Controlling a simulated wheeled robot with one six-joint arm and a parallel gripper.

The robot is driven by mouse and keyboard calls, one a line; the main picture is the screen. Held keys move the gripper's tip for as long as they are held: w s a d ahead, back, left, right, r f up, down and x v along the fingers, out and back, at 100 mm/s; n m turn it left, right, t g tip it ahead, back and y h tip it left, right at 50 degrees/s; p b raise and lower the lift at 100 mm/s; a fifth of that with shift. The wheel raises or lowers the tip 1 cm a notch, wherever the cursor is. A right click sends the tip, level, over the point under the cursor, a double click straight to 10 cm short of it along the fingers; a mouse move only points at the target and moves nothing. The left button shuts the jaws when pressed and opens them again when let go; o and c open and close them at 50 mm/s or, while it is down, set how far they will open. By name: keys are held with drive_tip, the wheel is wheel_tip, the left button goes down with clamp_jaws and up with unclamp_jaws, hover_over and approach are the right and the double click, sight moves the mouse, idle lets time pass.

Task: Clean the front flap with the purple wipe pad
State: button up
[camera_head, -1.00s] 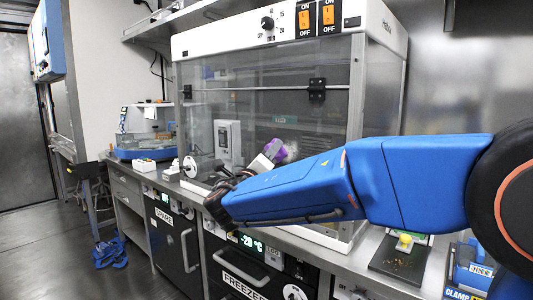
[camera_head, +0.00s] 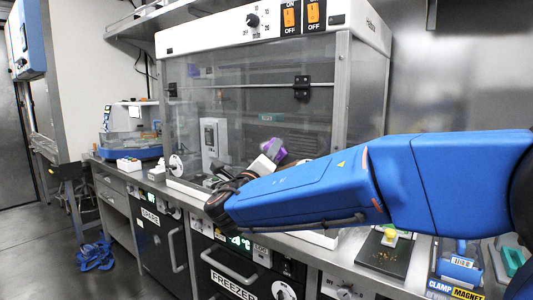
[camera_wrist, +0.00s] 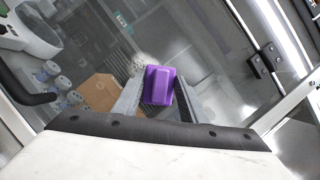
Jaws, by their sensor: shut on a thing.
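The purple wipe pad (camera_wrist: 158,86) sits between the two fingers of my gripper (camera_wrist: 160,100) in the wrist view, so my gripper is shut on it. In the head view the pad (camera_head: 274,150) shows beyond the end of my blue arm, in front of the clear front flap (camera_head: 235,115) of the white-topped cabinet. The flap appears lowered, with a hinge at its upper right. In the wrist view the flap's clear pane (camera_wrist: 215,60) lies behind the pad. I cannot tell whether pad and pane touch. My arm hides part of the cabinet's lower front.
A freezer (camera_head: 235,270) and drawers run under the counter. A black scale (camera_head: 385,255) and a clamp magnet box (camera_head: 455,280) stand on the counter at right. A blue device (camera_head: 132,140) stands at the left.

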sight(282, 150)
drive_tip(key=s+d, duration=0.2)
drive_tip(key=shift+d, duration=0.3)
drive_tip(key=shift+w, duration=0.1)
drive_tip(key=shift+c, duration=0.3)
drive_tip(key=shift+w+a, duration=1)
drive_tip(key=shift+a, duration=0.35)
drive_tip(key=shift+w+a, duration=1.05)
drive_tip(key=shift+a, duration=0.25)
drive_tip(key=shift+w+a, duration=1)
drive_tip(key=shift+a, duration=0.35)
drive_tip(key=shift+r, duration=0.25)
drive_tip(key=shift+s+d, duration=0.15)
drive_tip(key=shift+d, duration=0.05)
drive_tip(key=shift+s+d, duration=0.95)
drive_tip(key=shift+d, duration=0.3)
drive_tip(key=shift+s+d, duration=1)
drive_tip(key=shift+d, duration=0.3)
drive_tip(key=shift+s+d, duration=0.95)
drive_tip(key=shift+d, duration=0.3)
drive_tip(key=shift+s+a, duration=0.1)
